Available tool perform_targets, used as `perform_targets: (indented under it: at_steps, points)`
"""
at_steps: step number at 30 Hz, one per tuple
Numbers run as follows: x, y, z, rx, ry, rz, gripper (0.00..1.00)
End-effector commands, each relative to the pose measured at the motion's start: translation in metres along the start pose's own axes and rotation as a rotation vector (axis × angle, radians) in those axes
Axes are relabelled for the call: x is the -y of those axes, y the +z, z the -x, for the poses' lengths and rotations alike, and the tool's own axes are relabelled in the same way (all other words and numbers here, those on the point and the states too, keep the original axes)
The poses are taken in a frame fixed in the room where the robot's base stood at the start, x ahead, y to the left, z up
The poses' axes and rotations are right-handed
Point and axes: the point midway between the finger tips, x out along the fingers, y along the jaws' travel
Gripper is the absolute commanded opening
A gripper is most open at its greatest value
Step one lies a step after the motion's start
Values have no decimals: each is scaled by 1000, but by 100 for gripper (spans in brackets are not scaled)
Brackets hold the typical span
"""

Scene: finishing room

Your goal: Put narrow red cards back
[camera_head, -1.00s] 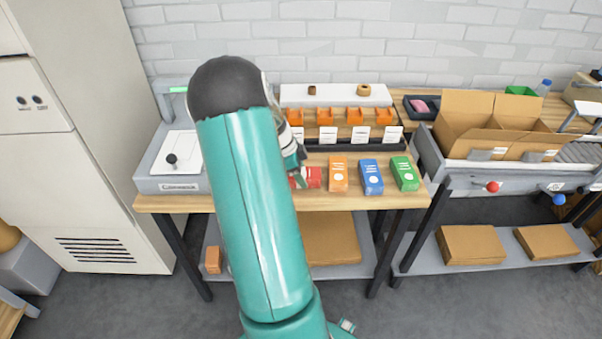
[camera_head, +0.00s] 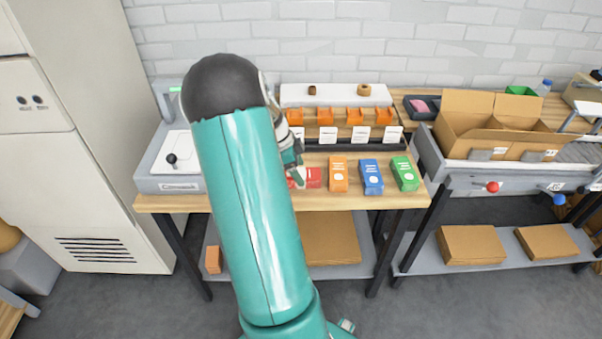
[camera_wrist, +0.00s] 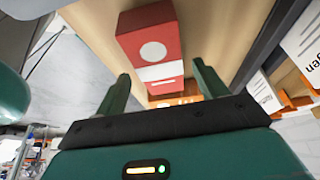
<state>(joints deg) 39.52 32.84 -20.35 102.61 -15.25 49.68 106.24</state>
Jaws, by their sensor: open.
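The red card box (camera_head: 313,178) lies on the wooden table at the left end of a row of coloured boxes. My arm hides its left part in the head view. In the wrist view the red box (camera_wrist: 150,45) shows its white circle and a white band, ahead of my gripper. My gripper (camera_wrist: 158,88) is open, with its two green fingers on either side of the near end of the red box's line. I cannot tell whether they touch it. In the head view the gripper (camera_head: 297,178) is at the red box, partly hidden by my arm.
Orange (camera_head: 338,174), blue (camera_head: 371,177) and green (camera_head: 405,173) boxes stand right of the red one. Behind them is a rack of orange holders with white labels (camera_head: 327,135). A grey press (camera_head: 173,160) is at left and an open carton (camera_head: 500,125) at right.

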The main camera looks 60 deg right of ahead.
Motion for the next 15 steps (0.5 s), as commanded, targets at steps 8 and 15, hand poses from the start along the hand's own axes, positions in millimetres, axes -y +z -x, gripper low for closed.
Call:
perform_targets:
  at_steps: [8, 15]
  points:
    - [0, 0, 63, 0, -4, 1, 72]
    - [0, 0, 93, 0, -1, 0, 72]
